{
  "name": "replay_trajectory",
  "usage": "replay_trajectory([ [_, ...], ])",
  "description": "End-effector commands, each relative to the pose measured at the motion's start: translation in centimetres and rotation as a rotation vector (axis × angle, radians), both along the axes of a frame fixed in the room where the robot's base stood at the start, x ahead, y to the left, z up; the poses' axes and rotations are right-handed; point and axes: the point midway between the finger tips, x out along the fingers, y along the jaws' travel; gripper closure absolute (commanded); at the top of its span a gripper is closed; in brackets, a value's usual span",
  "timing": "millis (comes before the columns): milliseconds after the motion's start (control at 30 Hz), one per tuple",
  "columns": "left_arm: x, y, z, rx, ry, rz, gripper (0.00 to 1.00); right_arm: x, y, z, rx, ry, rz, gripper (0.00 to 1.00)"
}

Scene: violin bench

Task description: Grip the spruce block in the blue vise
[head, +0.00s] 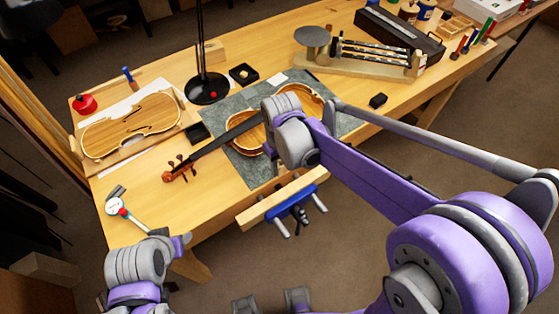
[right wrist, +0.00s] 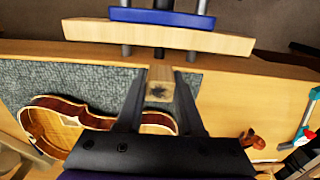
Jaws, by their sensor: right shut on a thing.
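The spruce block (right wrist: 159,76) is a small pale piece with a dark mark on its face. My right gripper (right wrist: 159,92) is shut on it, with one dark finger on each side. The block is at the bench's front edge, beside the vise gap; I cannot tell its height over it. The blue vise (right wrist: 162,17) has a pale wooden jaw (right wrist: 160,37) standing apart from the bench edge. In the head view the blue vise (head: 291,203) is at the bench front, and my right wrist hides the block. My left arm is at lower left; its gripper fingers do not show.
A violin body (right wrist: 62,125) lies on the grey mat (head: 247,169) close to my right gripper. A violin neck with scroll (head: 180,168), a lamp base (head: 206,88) and a dial gauge (head: 114,206) are further left. The bench front between gauge and vise is mostly clear.

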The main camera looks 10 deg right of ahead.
Motion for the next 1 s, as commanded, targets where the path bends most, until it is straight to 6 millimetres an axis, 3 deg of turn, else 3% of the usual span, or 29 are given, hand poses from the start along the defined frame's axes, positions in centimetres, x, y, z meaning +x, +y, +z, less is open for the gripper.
replay_trajectory([
  [267,-0.1,0.0,-0.3,0.000,0.002,0.000,0.50,-0.2,-0.1,-0.3,0.000,0.000,-0.001,1.00],
  [800,-0.9,0.0,-4.0,0.000,0.018,0.000,0.50,-0.2,-0.1,-5.0,0.001,0.001,-0.001,1.00],
  [1000,-1.0,0.0,-4.7,0.000,0.020,0.000,0.50,-0.1,-0.1,-5.8,0.000,0.000,-0.001,1.00],
])
